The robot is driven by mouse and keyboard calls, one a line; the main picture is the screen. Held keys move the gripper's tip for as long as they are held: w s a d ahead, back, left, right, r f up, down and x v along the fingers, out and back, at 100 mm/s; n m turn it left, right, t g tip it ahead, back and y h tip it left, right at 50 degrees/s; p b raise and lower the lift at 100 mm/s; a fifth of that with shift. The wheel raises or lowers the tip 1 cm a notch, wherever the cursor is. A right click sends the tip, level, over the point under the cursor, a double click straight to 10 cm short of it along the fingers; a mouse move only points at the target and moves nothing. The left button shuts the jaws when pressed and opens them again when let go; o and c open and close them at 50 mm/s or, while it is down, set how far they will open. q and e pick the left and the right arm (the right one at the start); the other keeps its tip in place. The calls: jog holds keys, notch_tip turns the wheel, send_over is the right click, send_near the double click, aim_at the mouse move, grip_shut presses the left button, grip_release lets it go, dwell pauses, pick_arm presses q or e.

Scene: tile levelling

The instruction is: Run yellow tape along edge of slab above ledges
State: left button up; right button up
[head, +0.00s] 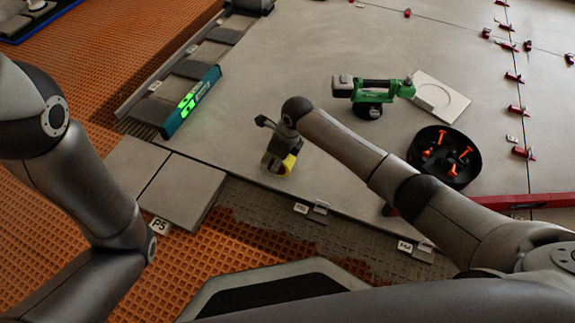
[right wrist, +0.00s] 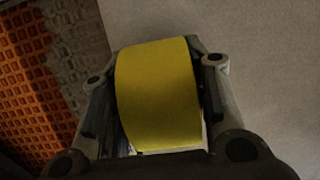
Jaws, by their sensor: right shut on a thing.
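My right gripper (head: 276,166) is shut on a roll of yellow tape (head: 289,164), over the large grey slab (head: 340,185) near its front edge. In the right wrist view the yellow tape roll (right wrist: 158,95) sits between the two fingers, with slab to the right and orange mat to the left. I cannot tell whether the roll touches the slab. Small metal ledges (head: 320,207) and (head: 423,253) show along the slab's front edge, beside white tags. My left arm shows at the left, but its gripper is out of view.
A green and black tool (head: 372,93) and a black bowl (head: 440,158) with orange pieces stand on the slab. A teal level (head: 190,103) lies at its left edge. Red clips line the joints at right. A smaller tile (head: 183,192) lies left of the slab.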

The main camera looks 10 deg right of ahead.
jog(key=w+a+b, duration=0.1)
jog(key=a, duration=0.1)
jog(key=w+a+b, duration=0.1)
jog(key=shift+w+a+f+b, duration=0.25)
jog(key=shift+w+a+b, duration=0.05)
jog(key=shift+a+b, duration=0.1)
jog(key=shift+w+a+r+b, duration=0.2)
jog(key=shift+w+a+b, duration=0.2)
jog(key=shift+a, duration=0.25)
jog(key=shift+f, duration=0.65)
jog(key=shift+d+r, duration=0.1)
jog(key=shift+s+d+r+p, duration=0.2)
jog(key=shift+s+d+p, duration=0.35)
jog(key=shift+d+p, duration=0.35)
jog(key=shift+s+d+f+p, duration=0.1)
jog(key=shift+s+d+p, duration=0.25)
jog(key=shift+p, duration=0.25)
jog(key=shift+s+d+p, duration=0.4)
jog(key=shift+d+p, duration=0.25)
jog(key=shift+p, duration=0.1)
jog(key=shift+s+d+f+p, duration=0.1)
jog(key=shift+s+d+p, duration=0.3)
jog(key=shift+d+p, duration=0.15)
